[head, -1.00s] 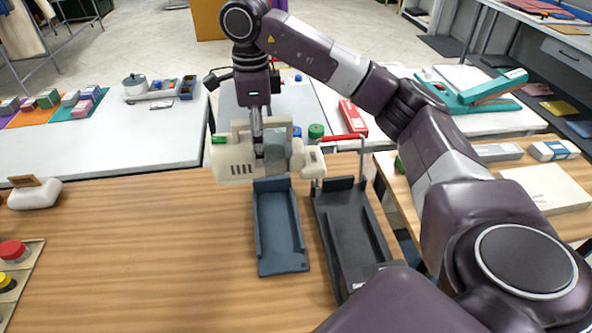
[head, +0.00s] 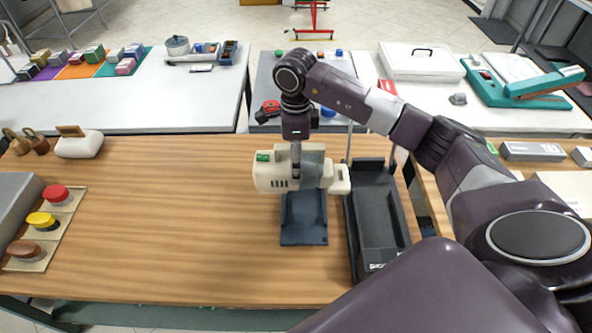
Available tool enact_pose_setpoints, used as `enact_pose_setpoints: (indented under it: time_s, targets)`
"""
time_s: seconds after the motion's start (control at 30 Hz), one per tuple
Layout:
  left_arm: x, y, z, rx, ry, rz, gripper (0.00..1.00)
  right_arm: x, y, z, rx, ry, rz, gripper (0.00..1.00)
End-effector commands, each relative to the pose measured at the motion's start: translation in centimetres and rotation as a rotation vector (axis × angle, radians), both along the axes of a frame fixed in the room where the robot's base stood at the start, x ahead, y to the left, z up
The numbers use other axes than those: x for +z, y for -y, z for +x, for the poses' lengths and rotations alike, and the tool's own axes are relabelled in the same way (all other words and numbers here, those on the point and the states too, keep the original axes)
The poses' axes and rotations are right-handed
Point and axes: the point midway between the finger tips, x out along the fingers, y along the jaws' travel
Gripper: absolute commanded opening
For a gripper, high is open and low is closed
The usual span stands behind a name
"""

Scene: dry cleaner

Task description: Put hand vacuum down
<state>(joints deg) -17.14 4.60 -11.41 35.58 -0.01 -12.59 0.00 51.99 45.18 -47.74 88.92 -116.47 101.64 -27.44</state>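The hand vacuum (head: 268,171) is a cream body with a grey clear section and a green label. It lies level over the far part of a dark blue-grey tray (head: 304,236) on the wooden table. I cannot tell whether it touches the tray. My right gripper (head: 296,160) comes down on the vacuum's middle from above, its fingers at the handle, and appears shut on it. The handle and fingertips are partly hidden. My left gripper is not in view.
A black cart-like stand (head: 378,215) is close right of the tray. Red, yellow and brown buttons (head: 42,220) sit at the left edge, with a white dispenser (head: 80,144) behind them. The wooden table (head: 170,220) is clear between. White tables (head: 120,110) stand beyond.

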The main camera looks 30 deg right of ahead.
Motion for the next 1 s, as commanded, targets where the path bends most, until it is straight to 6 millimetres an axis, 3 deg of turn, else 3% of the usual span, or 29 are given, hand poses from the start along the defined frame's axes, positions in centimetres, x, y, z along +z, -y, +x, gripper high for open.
enact_pose_setpoints:
  time_s: [0.17, 0.47, 0.83, 0.87, 1.0]
  targets:
    - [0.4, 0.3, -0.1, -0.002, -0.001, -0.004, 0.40, -1.0, 0.0, 0.1, -0.001, 0.003, 0.001, 0.37]
    - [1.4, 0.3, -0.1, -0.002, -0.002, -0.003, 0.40, -4.6, 0.0, 0.1, -0.002, 0.003, 0.001, 0.37]
    - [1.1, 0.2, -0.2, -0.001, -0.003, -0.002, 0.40, -5.1, 0.0, 0.1, -0.001, 0.004, 0.001, 0.37]
    - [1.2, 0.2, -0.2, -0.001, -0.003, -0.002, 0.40, -5.2, 0.0, 0.0, -0.001, 0.001, -0.001, 0.67]
    - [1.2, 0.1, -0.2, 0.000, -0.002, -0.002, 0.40, -5.2, 0.0, 0.0, -0.001, 0.001, -0.001, 0.81]
